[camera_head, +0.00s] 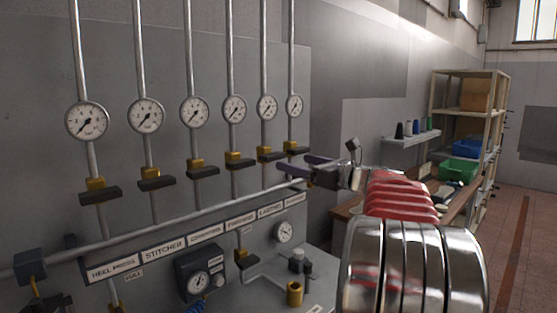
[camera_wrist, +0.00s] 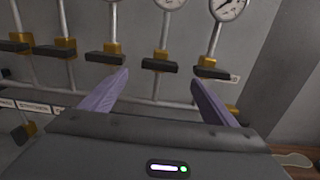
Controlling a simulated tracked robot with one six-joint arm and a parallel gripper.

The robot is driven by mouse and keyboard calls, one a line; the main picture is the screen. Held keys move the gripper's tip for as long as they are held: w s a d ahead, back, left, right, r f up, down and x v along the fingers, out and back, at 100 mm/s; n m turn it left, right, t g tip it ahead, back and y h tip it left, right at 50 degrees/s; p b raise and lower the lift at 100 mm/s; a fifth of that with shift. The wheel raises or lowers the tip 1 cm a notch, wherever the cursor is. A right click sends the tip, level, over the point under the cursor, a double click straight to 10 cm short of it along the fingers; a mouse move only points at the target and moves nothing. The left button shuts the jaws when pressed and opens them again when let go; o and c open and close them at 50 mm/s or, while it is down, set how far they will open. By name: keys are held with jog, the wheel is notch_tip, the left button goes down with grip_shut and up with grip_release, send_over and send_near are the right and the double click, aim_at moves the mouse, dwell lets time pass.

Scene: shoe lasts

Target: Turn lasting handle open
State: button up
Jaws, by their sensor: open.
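The fifth label from the left on the pipe panel appears to read LASTING (camera_head: 270,211). The fifth valve in line above it has a dark bar handle (camera_head: 270,155) on a brass body, set crosswise to its vertical pipe. In the wrist view this handle (camera_wrist: 160,66) shows between and ahead of the two purple fingertips. My gripper (camera_head: 295,163) is open and empty in front of the right-hand valves; it also shows in the wrist view (camera_wrist: 158,78). No contact between fingers and handle can be made out.
The neighbouring handles, left (camera_wrist: 104,57) and right (camera_wrist: 213,72), sit close beside the fingers. Round gauges (camera_head: 87,121) hang above the valves. A horizontal pipe (camera_head: 190,219) runs below them. A wooden bench (camera_head: 345,212) and shelf rack (camera_head: 471,115) stand to the right.

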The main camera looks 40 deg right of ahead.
aim_at(276, 158)
jog(key=w, duration=0.8)
jog(key=shift+w+a, duration=0.15)
jog(key=shift+w, duration=0.25)
jog(key=shift+c, duration=0.4)
jog(key=c, duration=0.9)
jog(key=shift+a, duration=0.1)
jog(key=shift+c, duration=0.4)
